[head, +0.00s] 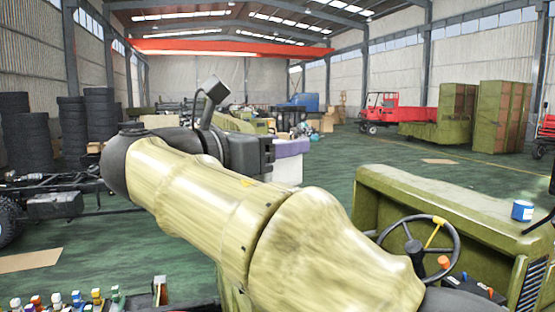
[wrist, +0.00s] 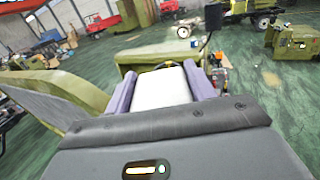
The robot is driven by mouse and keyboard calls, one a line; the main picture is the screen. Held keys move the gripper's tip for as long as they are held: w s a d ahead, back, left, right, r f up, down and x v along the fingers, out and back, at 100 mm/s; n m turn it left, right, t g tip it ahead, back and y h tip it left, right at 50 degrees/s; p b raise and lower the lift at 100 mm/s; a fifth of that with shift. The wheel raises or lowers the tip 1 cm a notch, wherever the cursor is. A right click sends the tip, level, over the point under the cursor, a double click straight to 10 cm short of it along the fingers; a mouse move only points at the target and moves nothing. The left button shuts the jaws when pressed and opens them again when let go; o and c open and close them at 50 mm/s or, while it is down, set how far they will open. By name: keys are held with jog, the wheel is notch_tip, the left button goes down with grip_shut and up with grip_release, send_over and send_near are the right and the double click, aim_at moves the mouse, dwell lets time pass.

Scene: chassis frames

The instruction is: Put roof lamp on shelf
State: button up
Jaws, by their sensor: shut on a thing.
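My gripper (wrist: 160,72) has two purple fingers, shut on a pale white block-like thing, which I take for the roof lamp (wrist: 163,90). The lamp sits between the fingers in the wrist view, and its near part is hidden by the gripper body. In the head view the gripper (head: 291,148) is at the middle, beyond my arm, with the white lamp (head: 287,172) below a purple finger. It is held up, clear of the floor. Tall green units with brown fronts (head: 503,115) stand far right; I cannot tell whether one is the shelf.
A green vehicle body with a steering wheel (head: 420,245) is close at right, with a blue-and-white can (head: 522,210) on it. Tyre stacks (head: 100,120) and a bare chassis (head: 55,200) are at left. Several small bottles (head: 75,300) stand lower left. Green floor is open at centre right.

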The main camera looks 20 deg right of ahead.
jog(key=shift+f, duration=1.2)
jog(key=shift+f, duration=0.15)
jog(key=o, duration=1.2)
jog(key=b+v, duration=0.5)
jog(key=v, duration=0.7)
